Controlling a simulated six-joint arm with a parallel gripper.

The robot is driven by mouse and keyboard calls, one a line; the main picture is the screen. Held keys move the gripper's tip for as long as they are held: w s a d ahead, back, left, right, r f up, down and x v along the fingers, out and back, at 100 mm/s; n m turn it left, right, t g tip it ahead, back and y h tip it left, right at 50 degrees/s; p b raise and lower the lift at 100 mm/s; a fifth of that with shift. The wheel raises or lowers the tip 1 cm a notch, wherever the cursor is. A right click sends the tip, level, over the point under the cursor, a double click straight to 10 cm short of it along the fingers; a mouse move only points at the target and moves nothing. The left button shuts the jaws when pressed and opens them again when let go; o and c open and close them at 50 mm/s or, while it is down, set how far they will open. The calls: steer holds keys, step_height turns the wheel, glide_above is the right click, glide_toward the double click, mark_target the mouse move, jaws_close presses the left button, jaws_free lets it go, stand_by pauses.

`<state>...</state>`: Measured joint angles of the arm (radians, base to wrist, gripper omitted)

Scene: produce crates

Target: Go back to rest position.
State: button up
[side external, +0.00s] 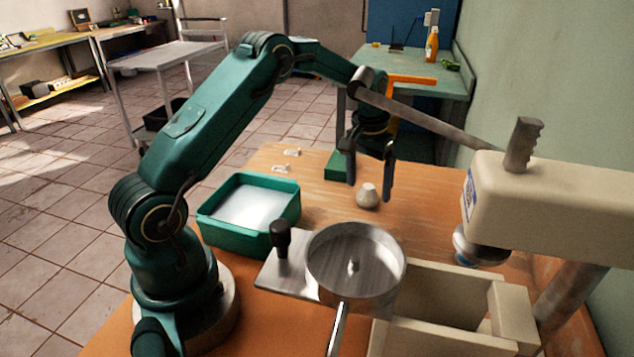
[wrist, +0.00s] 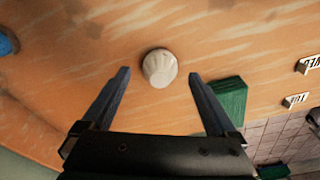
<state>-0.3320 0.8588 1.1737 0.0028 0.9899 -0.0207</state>
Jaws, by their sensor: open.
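My gripper (side external: 369,178) is open and empty above the wooden table (side external: 297,232). A small whitish, rounded object (side external: 367,196) with a narrower top is on the table just below my fingers in the side view. In the wrist view the same whitish object (wrist: 159,68) shows ahead of the gap between the two fingertips (wrist: 158,76). I see no finger touching it.
A green tray (side external: 208,216) with a pale inside stands left of the whitish object. A round metal pan (side external: 318,275), cream bins (side external: 431,338) and a cream press-like machine (side external: 560,205) crowd the front right. A green block (side external: 339,165) sits behind my gripper.

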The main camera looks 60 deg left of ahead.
step_height(320, 180, up, 7)
steer(key=shift+w+f, duration=0.1)
steer(key=s+d+r, duration=0.4)
steer(key=s+r, duration=0.1)
steer(key=r, duration=0.3)
steer(key=s+d+r, duration=0.4)
steer(key=d+r, duration=0.1)
steer(key=r, duration=0.3)
steer(key=shift+s+r+m, duration=0.15)
steer(key=shift+s+m, duration=0.15)
steer(key=shift+s, duration=0.1)
